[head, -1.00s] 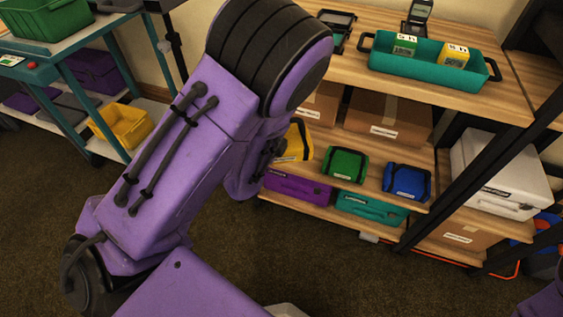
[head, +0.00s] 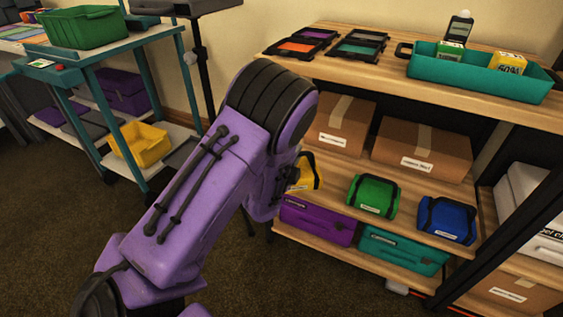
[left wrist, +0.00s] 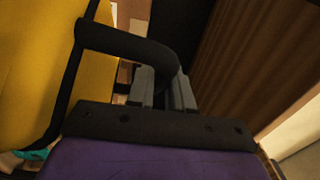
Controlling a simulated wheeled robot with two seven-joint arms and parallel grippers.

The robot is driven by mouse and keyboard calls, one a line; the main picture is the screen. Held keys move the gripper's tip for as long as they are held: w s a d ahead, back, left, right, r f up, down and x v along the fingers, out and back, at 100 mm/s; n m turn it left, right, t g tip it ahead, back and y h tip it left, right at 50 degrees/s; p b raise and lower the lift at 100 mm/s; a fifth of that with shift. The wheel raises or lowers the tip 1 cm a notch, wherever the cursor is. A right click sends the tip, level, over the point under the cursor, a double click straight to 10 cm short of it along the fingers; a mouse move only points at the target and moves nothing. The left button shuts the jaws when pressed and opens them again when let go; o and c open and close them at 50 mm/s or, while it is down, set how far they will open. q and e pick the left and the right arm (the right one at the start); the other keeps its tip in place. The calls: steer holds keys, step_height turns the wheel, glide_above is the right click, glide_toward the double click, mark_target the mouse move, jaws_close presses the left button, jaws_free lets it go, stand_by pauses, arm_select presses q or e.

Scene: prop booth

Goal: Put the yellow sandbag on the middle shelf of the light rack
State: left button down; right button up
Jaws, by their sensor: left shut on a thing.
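The yellow sandbag (head: 305,173) shows partly behind my left arm in the head view, by the left end of the rack's middle shelf (head: 416,221). The left wrist view shows its yellow side (left wrist: 35,70) and black strap handle (left wrist: 130,42). My left gripper (left wrist: 160,88) is shut on that handle. In the head view its fingers are mostly hidden by my arm. I cannot tell whether the bag rests on the shelf or hangs at its edge. A green sandbag (head: 373,195) and a blue sandbag (head: 447,219) sit to the right on that shelf. My right gripper is out of view.
Cardboard boxes (head: 421,150) stand behind the bags. Purple (head: 316,221) and teal (head: 402,250) cases fill the shelf below. The top holds a teal tray (head: 480,75). At left stands a teal cart (head: 95,62) with a yellow bin (head: 142,145). Dark floor lies between.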

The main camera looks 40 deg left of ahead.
mark_target(303, 162)
arm_select(q)
steer(key=w+f, duration=0.1)
steer(key=w+f+b, duration=0.1)
steer(key=f, duration=0.1)
steer(key=w+f, duration=0.2)
steer(key=shift+d+b, duration=0.25)
steer(key=shift+b, duration=0.05)
steer(key=f, duration=0.1)
steer(key=f+b, duration=0.1)
steer(key=f, duration=0.1)
steer(key=shift+w+f+b, duration=0.3)
steer(key=shift+f+b, duration=0.05)
steer(key=shift+r, duration=0.1)
steer(key=c, duration=1.4)
jaws_free()
steer(key=shift+f, duration=0.25)
steer(key=o, duration=0.4)
steer(key=shift+s+r, duration=0.1)
